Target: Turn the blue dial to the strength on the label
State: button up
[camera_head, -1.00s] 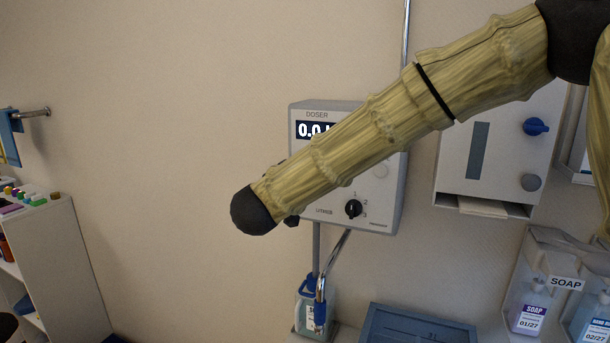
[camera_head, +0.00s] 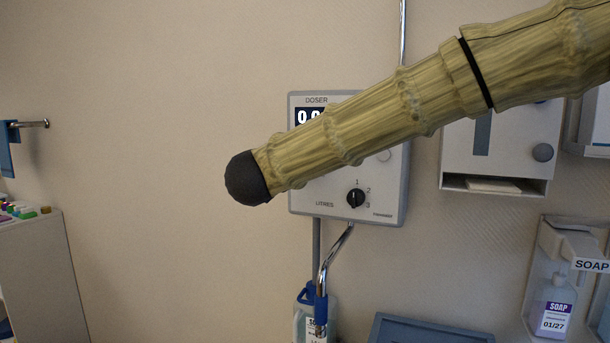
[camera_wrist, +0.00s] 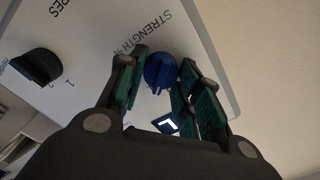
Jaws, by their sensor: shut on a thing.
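The doser (camera_head: 395,205) is a pale grey box on the wall, partly covered by my arm in the head view. My gripper (camera_wrist: 162,84) is shut on the blue dial, with green-padded fingers on either side. The dial's setting cannot be read. A black litres knob (camera_head: 355,198) has marks 1, 2 and 3. A bottle (camera_head: 302,328) below has a label, too small and cut off to read.
A towel dispenser (camera_head: 500,150) and soap holder (camera_head: 560,240) are at right. A blue tray (camera_head: 430,328) is below.

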jog(key=shift+f+m+b, duration=0.1)
jog(key=shift+m+b, duration=0.5)
jog(key=shift+b, duration=0.1)
jog(key=shift+m, duration=0.3)
jog(key=o, duration=1)
jog(key=v, duration=1.2)
